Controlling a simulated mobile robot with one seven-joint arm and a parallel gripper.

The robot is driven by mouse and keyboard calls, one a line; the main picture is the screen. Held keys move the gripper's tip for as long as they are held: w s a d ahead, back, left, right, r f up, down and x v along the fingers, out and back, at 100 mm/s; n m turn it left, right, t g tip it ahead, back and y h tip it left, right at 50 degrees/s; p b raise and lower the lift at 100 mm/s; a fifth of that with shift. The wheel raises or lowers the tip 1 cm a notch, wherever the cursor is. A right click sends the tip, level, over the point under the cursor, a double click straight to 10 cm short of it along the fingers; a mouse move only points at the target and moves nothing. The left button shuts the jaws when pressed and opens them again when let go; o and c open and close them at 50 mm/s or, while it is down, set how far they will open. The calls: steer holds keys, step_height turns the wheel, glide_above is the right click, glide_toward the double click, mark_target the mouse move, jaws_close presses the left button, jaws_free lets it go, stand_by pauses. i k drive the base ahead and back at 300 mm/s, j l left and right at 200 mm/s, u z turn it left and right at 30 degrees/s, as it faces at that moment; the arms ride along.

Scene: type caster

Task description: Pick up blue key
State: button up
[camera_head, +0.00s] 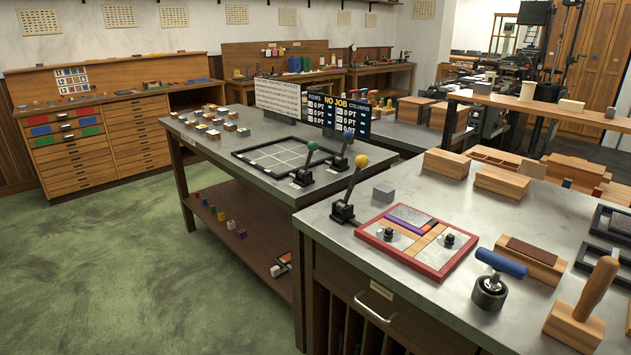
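A tool with a blue bar-shaped handle (501,263) is at the right of the near grey-topped table. It looks like the blue key. The handle lies across the top of a short metal shaft, which stands in a dark round base (489,293). I cannot tell whether key and base are separate parts. My gripper is not in view.
A red-framed tray (436,274) with two dark knobs lies left of the key. Wooden blocks (531,263) stand behind it, and a wood-handled stamp (589,300) is to its right. A yellow-knobbed lever (348,193) stands at the table's left. Green floor (130,265) is open at left.

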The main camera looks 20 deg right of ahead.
mark_target(500, 264)
steer(key=z, duration=1.55)
